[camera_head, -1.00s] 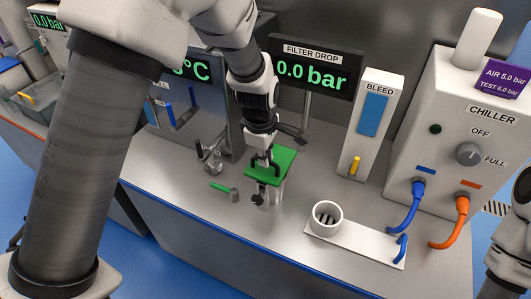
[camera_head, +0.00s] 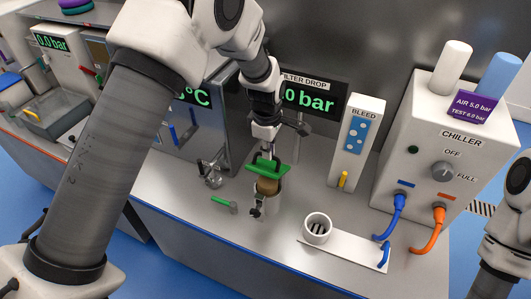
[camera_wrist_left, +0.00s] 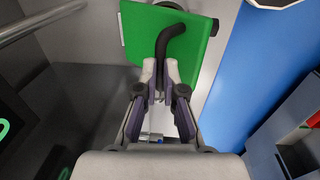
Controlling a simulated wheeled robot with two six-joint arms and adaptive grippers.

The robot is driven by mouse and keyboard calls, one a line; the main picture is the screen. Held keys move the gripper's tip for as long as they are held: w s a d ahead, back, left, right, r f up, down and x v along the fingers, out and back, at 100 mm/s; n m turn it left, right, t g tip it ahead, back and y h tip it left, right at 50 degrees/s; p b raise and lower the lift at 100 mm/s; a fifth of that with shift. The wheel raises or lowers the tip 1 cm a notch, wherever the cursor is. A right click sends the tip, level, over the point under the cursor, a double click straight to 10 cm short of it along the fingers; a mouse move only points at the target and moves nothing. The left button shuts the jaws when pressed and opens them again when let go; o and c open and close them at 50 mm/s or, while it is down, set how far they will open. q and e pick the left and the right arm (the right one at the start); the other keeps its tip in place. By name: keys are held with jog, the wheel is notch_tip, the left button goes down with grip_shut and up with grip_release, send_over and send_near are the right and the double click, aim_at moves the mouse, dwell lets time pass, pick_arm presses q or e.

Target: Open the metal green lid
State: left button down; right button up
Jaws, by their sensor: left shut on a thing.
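The green lid (camera_head: 283,168) sits at the top of the small canister in the middle of the bench. In the head view I see the lid nearly edge-on, with a brown cylindrical part (camera_head: 269,186) showing below it. My left gripper (camera_head: 267,155) is above the lid, shut on its black handle. In the left wrist view the green lid (camera_wrist_left: 140,35) fills the top middle, and the curved black handle (camera_wrist_left: 167,40) runs between the fingertips of my left gripper (camera_wrist_left: 165,75). Part of the handle is hidden by the fingers. My right gripper is not in view.
A white cup (camera_head: 318,229) on a white plate stands to the right. The bleed box (camera_head: 353,150) and chiller (camera_head: 440,150), with blue and orange hoses, stand behind it. A green-handled lever (camera_head: 222,202) is left of the canister. Bench front is mostly clear.

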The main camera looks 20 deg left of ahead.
pick_arm(q)
jog(key=shift+w+f, duration=0.1)
jog(key=shift+w, duration=0.15)
jog(key=c, duration=1.5)
grip_release()
jog(key=o, duration=0.3)
jog(key=shift+w+f, duration=0.3)
jog(key=shift+w, duration=0.2)
jog(key=shift+s, duration=0.1)
jog(key=shift+s, duration=0.1)
jog(key=shift+r, duration=0.25)
